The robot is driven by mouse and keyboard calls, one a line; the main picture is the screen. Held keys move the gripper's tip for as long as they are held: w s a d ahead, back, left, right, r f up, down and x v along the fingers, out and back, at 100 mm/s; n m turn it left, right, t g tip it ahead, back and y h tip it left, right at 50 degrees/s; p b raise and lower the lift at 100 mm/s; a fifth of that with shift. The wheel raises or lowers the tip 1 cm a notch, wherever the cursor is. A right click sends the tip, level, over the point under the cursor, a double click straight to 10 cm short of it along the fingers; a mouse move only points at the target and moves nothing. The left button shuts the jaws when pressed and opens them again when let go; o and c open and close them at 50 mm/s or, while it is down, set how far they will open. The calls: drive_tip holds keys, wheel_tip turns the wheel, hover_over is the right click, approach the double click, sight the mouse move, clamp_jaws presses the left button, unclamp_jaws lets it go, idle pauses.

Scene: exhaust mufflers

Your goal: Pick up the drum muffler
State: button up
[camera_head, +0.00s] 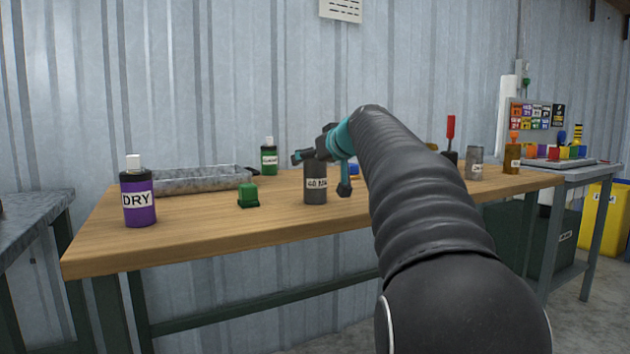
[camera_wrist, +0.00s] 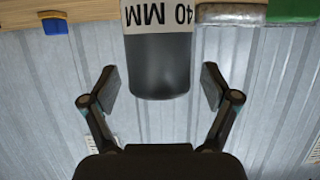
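A dark grey upright cylinder (camera_head: 316,190) with a white "40 MM" label stands on the wooden bench; it looks like the drum muffler. In the wrist view the cylinder (camera_wrist: 159,66) appears upside down, with its plain end between the fingertips. My gripper (camera_head: 322,169) is at the cylinder's upper part, one finger to its left and one to its right. In the wrist view my gripper (camera_wrist: 160,84) is open, with a visible gap on each side of the cylinder. My arm hides part of the bench behind.
On the wooden bench (camera_head: 200,232) stand a purple "DRY" bottle (camera_head: 138,195), a green block (camera_head: 248,195), a metal tray (camera_head: 195,181) and a green bottle (camera_head: 269,157). A smaller grey cylinder (camera_head: 474,165) and an amber bottle (camera_head: 512,157) stand at the right. The bench front is clear.

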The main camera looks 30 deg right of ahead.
drive_tip(key=c, duration=1)
drive_tip(key=shift+r, duration=0.15)
wheel_tip(320, 180, up, 4)
drive_tip(key=shift+r+p, duration=0.25)
drive_tip(key=shift+p, duration=0.7)
drive_tip(key=s+d+r+p, duration=0.1)
drive_tip(key=d+r, duration=0.1)
drive_tip(key=d, duration=0.1)
drive_tip(key=s+d+r+p, duration=0.1)
drive_tip(key=d+r, duration=0.1)
drive_tip(key=d, duration=0.2)
drive_tip(key=s+d+r, duration=0.1)
drive_tip(key=d+r, duration=0.1)
drive_tip(key=d, duration=0.2)
drive_tip(key=shift+s+r+p, duration=0.1)
drive_tip(key=shift+s+p, duration=0.2)
drive_tip(key=shift+p, duration=0.1)
